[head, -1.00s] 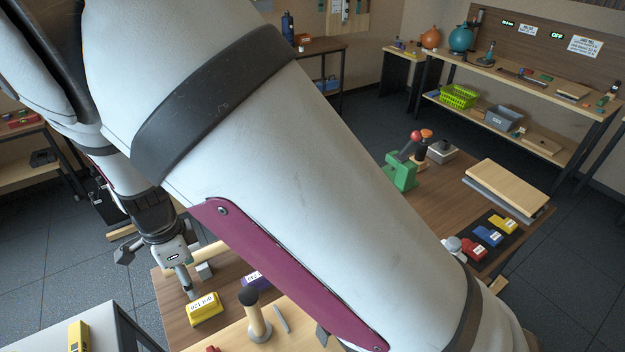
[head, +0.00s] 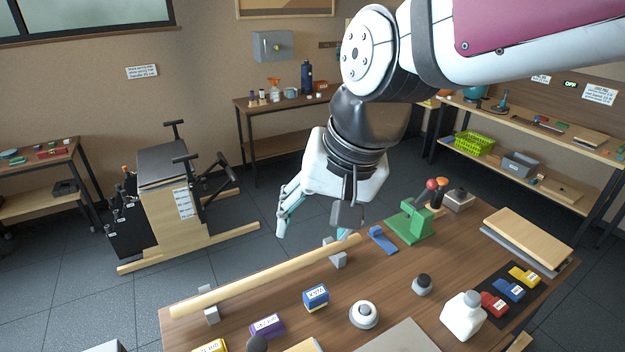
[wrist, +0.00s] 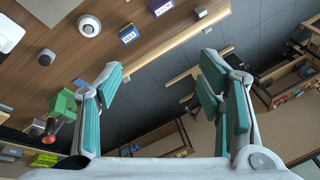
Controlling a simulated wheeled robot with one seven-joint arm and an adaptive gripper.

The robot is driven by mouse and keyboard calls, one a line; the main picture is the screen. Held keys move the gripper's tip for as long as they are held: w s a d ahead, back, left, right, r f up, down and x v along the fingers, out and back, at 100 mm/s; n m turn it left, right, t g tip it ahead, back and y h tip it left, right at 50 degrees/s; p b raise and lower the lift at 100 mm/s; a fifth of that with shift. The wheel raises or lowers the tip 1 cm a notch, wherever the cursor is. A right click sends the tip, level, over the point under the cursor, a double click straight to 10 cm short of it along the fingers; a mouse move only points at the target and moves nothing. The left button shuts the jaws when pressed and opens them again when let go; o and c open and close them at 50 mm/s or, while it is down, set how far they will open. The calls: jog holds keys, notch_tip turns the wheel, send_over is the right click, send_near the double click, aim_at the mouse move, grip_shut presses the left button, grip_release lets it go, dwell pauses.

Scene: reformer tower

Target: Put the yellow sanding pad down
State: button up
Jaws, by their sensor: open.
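The yellow sanding pad (head: 211,346) lies on the wooden bench (head: 390,285) at the near left. The bottom edge of the head view cuts it off, so only its top part with a white label shows. It does not show in the wrist view. My gripper (head: 314,230) hangs above the far side of the bench, well away from the pad. In the wrist view my gripper (wrist: 162,80) has its teal fingers spread wide, with nothing between them.
A purple pad (head: 267,327) and a blue pad (head: 316,297) lie right of the yellow one. A wooden rod (head: 265,275) on grey supports lies behind them. A green stand (head: 412,222) and blue piece (head: 381,240) are near my gripper. A white round item (head: 363,314) sits mid-bench.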

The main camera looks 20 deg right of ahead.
jog(key=s+d+r+n+t+h, duration=0.1)
jog(key=s+d+r+n+h, duration=0.1)
jog(key=s+d+n, duration=0.2)
jog(key=shift+s+d+r+t, duration=0.35)
jog(key=shift+s+d, duration=0.75)
jog(key=shift+s, duration=0.65)
